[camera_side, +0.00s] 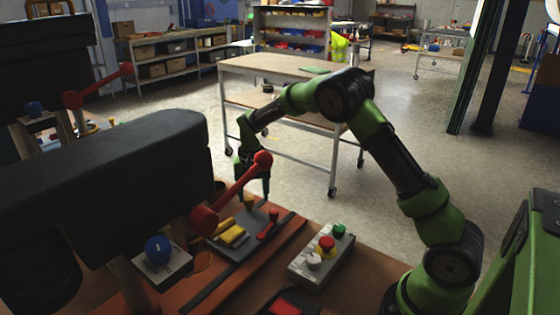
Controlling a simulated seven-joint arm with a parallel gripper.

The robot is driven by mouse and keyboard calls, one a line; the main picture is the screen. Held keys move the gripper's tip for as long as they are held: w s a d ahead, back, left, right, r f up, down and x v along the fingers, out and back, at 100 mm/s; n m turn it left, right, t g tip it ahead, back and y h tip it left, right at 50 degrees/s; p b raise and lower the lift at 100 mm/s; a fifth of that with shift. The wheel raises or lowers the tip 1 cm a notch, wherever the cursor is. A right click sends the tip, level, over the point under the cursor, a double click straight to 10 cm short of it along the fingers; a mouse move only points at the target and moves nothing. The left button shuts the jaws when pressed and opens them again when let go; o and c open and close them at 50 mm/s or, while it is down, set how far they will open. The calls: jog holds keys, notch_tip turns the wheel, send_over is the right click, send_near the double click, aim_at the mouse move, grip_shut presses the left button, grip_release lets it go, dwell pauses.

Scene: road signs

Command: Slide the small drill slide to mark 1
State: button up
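I cannot tell for sure which part is the small drill slide, and I can read no mark 1. A grey plate (262,238) on the orange-brown bench carries a yellow block (232,236) and a small red-knobbed lever (268,224). A blue ball knob (158,250) sits on a small pale plate at the lower left. My green gripper (254,186) points down above the far side of the grey plate, behind a large red lever (232,192). The lever partly hides it, and its finger gap is unclear. I see nothing held.
A large black machine head (105,175) with the red lever overhangs the bench at left. A button box (320,262) with red, green and white buttons stands right of the plate. A second machine (45,75) is behind. A wheeled table (270,66) stands beyond open floor.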

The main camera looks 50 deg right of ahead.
jog(key=d, duration=0.4)
notch_tip(320, 180, up, 17)
jog(key=s+a+n+t, duration=0.1)
jog(key=s+a, duration=0.3)
jog(key=s, duration=0.4)
jog(key=s+a+n+t+y, duration=0.1)
jog(key=s+a+n+t, duration=0.1)
jog(key=s+a, duration=0.3)
jog(key=s+a+n+t+y, duration=0.1)
jog(key=s+a+t, duration=0.2)
jog(key=s, duration=0.9)
jog(key=shift+a+r+n+t, duration=0.3)
jog(key=shift+a+n, duration=0.1)
jog(key=shift+a, duration=0.3)
jog(key=shift+c, duration=0.2)
